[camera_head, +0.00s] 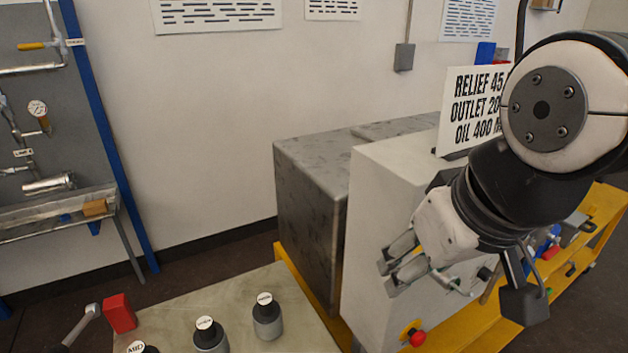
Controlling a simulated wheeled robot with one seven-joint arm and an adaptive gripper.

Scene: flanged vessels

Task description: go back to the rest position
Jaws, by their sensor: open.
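My gripper (392,276) hangs at the right of the head view, at the end of my arm. Its two fingers point down and to the left, apart from each other. Nothing shows between them. It is in front of the pale cabinet (375,215), and I cannot tell how far it is from the cabinet's face. My arm covers part of the cabinet and part of the sign on it.
A bench top (180,312) at the bottom carries dark-capped bottles (267,318) and a red block (119,313). A red button (417,338) is low on the cabinet. A yellow frame (480,335) runs right. A grey metal box (310,200) stands behind. A pipe panel (50,120) is left.

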